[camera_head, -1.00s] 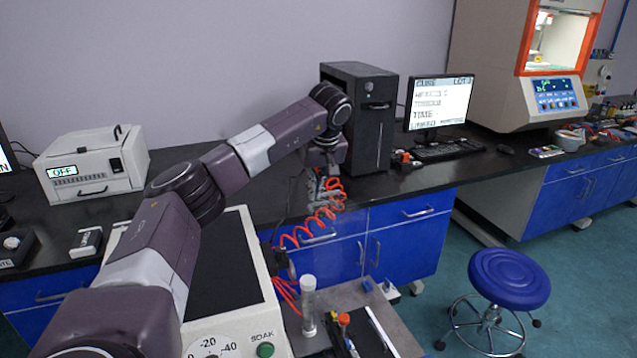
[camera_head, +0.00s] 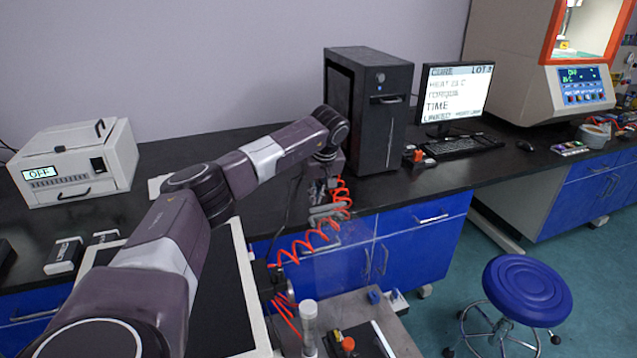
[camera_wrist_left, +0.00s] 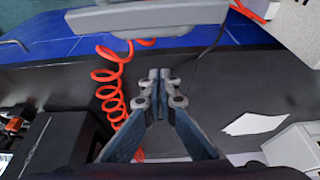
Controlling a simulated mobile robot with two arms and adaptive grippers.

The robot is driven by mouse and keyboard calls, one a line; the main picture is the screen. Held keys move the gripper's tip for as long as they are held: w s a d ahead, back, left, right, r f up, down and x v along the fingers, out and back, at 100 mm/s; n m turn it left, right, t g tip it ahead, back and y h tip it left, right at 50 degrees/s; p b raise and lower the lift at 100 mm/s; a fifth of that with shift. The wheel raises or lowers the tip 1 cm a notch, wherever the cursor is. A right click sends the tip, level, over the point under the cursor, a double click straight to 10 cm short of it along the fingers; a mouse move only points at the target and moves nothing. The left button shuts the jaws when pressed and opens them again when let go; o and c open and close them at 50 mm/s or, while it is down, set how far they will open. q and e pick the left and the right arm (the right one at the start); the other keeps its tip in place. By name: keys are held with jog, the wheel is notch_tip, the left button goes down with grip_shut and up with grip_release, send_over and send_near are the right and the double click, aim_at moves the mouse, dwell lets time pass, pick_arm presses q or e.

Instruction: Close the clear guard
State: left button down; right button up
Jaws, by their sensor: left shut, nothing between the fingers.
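My left gripper (camera_head: 322,200) is out over the black bench's front edge, below the black computer tower in the head view. In the left wrist view its two fingers (camera_wrist_left: 160,76) are together, with nothing between them. A grey bar (camera_wrist_left: 150,17) crosses the top of that view, apart from the fingertips. A faint see-through pane (camera_head: 345,268) shows before the blue cabinets in the head view; it looks like the clear guard, with a grey bar at its top. Its edges are hard to make out. My right gripper is not in view.
A red coiled hose (camera_head: 312,238) hangs close beside my left gripper. The computer tower (camera_head: 372,110) stands behind it. A clear tube (camera_head: 309,325) stands on the grey surface below. A blue stool (camera_head: 527,283) is at right. A white box reading OFF (camera_head: 75,165) is at left.

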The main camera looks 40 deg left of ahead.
pick_arm(q)
jog(key=d, duration=0.1)
jog(key=s+d, duration=0.1)
jog(key=s+d+p, duration=0.1)
jog(key=shift+d+f, duration=0.15)
jog(key=shift+f, duration=0.25)
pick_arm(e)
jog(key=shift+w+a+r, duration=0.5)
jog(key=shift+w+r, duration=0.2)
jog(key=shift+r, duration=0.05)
pick_arm(q)
jog(key=shift+w, duration=0.1)
